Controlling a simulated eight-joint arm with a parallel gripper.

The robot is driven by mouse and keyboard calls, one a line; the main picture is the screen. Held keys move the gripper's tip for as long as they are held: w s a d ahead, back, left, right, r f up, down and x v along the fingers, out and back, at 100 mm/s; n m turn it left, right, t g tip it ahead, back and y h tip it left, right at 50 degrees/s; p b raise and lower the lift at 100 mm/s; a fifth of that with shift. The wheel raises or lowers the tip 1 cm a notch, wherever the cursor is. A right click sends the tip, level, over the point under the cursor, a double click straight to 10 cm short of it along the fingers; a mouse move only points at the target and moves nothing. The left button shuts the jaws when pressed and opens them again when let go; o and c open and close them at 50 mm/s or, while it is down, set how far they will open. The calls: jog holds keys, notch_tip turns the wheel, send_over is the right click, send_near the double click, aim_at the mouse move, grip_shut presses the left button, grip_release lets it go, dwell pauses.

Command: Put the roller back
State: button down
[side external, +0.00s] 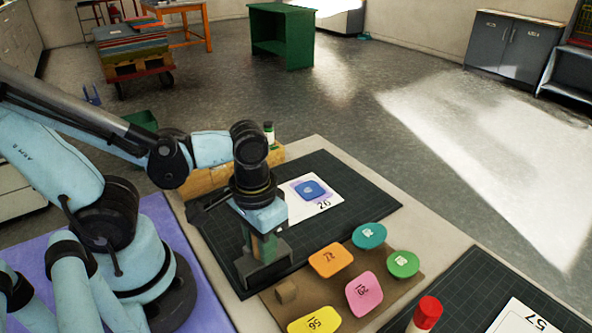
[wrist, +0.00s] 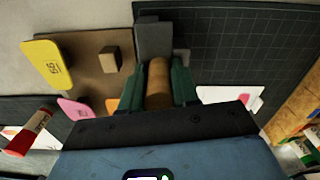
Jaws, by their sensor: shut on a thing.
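My gripper (wrist: 158,84) is shut on the brown wooden handle of the roller (wrist: 158,82), which stands between its two green fingers in the wrist view. In the side external view my gripper (side external: 263,244) points down over the near left part of the dark cutting mat (side external: 225,232). A dark grey block-like piece (side external: 264,272) is right below the fingers; it also shows beyond the handle in the wrist view (wrist: 153,38). I cannot tell whether this piece is the roller's head or a rest for it. The fingers hide most of the handle in the side external view.
A brown board (side external: 385,283) beside the mat bears several coloured pieces, such as an orange one (side external: 331,260), and a small wooden block (side external: 287,291). A white card (side external: 325,207) with a blue shape lies on the mat. A red-capped tube (side external: 427,312) stands front right. A wooden box (side external: 205,180) is behind.

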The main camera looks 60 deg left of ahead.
jog(key=shift+a+f, duration=0.1)
jog(key=shift+f, duration=0.15)
jog(key=c, duration=0.8)
grip_release()
jog(key=shift+c, duration=0.2)
jog(key=shift+s+r, duration=0.1)
jog(key=shift+r, duration=6.4)
jog(key=w+a+f+t, duration=0.1)
jog(key=w+t, duration=0.1)
jog(key=w, duration=0.1)
jog(key=w+a+f+m+t, duration=0.1)
jog(key=w+a+t, duration=0.1)
jog(key=w, duration=0.1)
jog(key=w+a+f+t, duration=0.2)
jog(key=w+t, duration=0.1)
jog(key=w, duration=0.1)
jog(key=shift+a+m, duration=0.25)
jog(key=shift+m, duration=0.15)
